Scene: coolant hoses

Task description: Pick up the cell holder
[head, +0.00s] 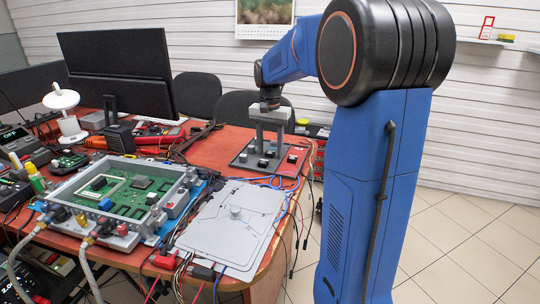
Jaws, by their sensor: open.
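My gripper (270,149) points down at the far right part of the red table, with its two grey fingers apart. It is over a dark grey flat base (243,160) that carries several small black and pale pieces. One small piece stands between or just behind the fingers; I cannot tell whether they touch it. I cannot tell for sure which thing is the cell holder; it may be among these pieces. The fingers hide part of the base.
A green circuit board in a grey frame (73,211) with thick hoses is at the table's left front. A grey plate with a knob (213,238) lies right of it. Cables run along the table's right edge. A monitor (117,67) and a white lamp (62,100) stand behind.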

